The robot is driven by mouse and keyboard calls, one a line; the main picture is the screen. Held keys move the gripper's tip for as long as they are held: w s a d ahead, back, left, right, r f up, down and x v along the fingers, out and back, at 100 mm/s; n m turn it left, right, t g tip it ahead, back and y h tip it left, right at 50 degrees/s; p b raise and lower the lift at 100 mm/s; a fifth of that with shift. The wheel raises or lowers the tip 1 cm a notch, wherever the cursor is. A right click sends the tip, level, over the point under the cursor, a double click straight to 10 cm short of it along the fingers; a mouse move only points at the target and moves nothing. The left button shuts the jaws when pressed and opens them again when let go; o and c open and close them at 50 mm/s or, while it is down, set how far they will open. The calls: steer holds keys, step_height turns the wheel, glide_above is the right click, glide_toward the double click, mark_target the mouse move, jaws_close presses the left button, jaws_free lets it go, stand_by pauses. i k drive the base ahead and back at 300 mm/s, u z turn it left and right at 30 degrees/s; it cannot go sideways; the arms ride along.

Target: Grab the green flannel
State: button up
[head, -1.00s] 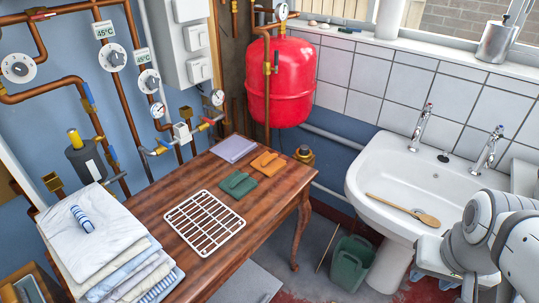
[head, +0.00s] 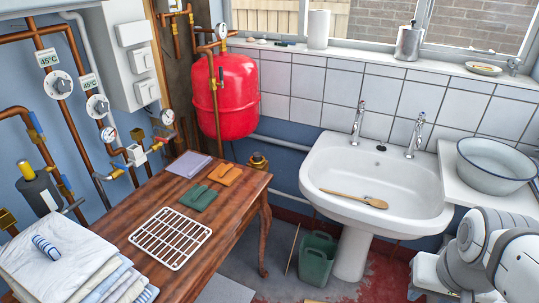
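The green flannel (head: 198,197) lies folded on the wooden table (head: 118,209), in the head view left of centre. My arm shows at the lower right, well away from the table. My gripper is not in view.
A white sink (head: 395,180) with a wooden spoon (head: 350,196) across it stands right of the table. A stack of folded linen (head: 85,268) covers the table's near left end. A red tank (head: 226,98) hangs behind.

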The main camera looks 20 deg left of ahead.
mark_target(198, 198)
steer(key=z, duration=0.15)
steer(key=i, duration=1.55)
steer(key=u, duration=3)
steer(key=i, duration=0.45)
steer(key=z, duration=0.25)
steer(key=k, duration=0.5)
steer(key=u, duration=0.1)
